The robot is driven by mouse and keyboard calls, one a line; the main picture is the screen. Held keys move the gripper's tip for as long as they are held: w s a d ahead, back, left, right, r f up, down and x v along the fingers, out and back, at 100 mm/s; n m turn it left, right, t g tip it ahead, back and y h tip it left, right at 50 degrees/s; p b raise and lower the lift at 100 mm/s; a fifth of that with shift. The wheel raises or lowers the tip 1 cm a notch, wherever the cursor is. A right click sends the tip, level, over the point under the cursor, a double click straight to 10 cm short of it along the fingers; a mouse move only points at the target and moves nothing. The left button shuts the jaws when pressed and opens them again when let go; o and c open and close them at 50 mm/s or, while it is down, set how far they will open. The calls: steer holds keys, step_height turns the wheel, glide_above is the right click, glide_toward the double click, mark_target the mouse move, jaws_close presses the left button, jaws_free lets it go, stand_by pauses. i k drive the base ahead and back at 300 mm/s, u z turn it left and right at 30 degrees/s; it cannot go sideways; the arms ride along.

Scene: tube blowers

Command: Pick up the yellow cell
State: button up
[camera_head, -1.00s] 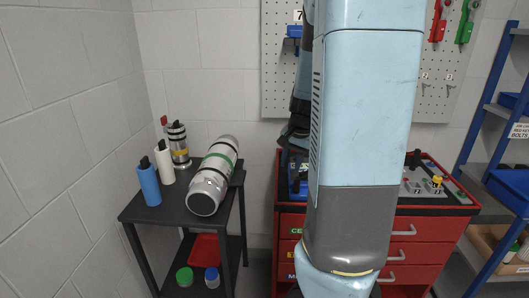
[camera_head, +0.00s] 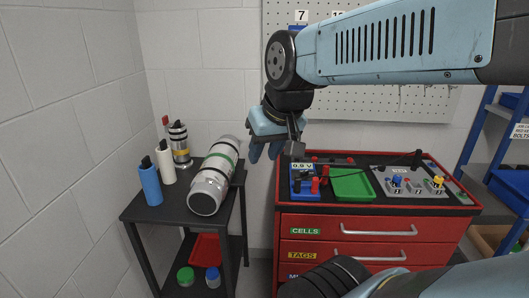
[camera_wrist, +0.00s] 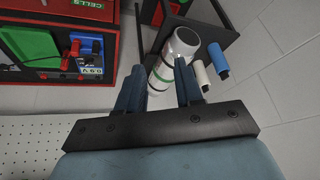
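No thing in view is plainly a yellow cell. A small yellow part (camera_head: 438,181) stands on the grey panel at the right of the red cabinet's top; it is too small to tell what it is. The upright metal cylinder (camera_head: 179,143) on the black table has a yellowish band. The drawer labelled CELLS (camera_head: 306,231) is shut. My gripper (camera_head: 265,150) is in the air between the table and the cabinet, above their tops. In the wrist view my gripper (camera_wrist: 159,72) has its fingers apart with nothing between them.
The black table (camera_head: 135,213) holds a blue cylinder (camera_head: 150,185), a white cylinder (camera_head: 166,163) and a large silver tube with a green band (camera_head: 212,180). On the red cabinet (camera_head: 460,222) are a 0.9 V tester (camera_head: 302,181) and a green tray (camera_head: 351,185). Blue shelves (camera_head: 487,120) stand at right.

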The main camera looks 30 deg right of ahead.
mark_target(438, 181)
steer(key=u, duration=1.3)
steer(key=i, duration=0.1)
steer(key=z, duration=3.35)
steer(key=k, duration=0.85)
steer(key=z, duration=0.15)
steer(key=i, duration=0.85)
steer(key=u, duration=0.05)
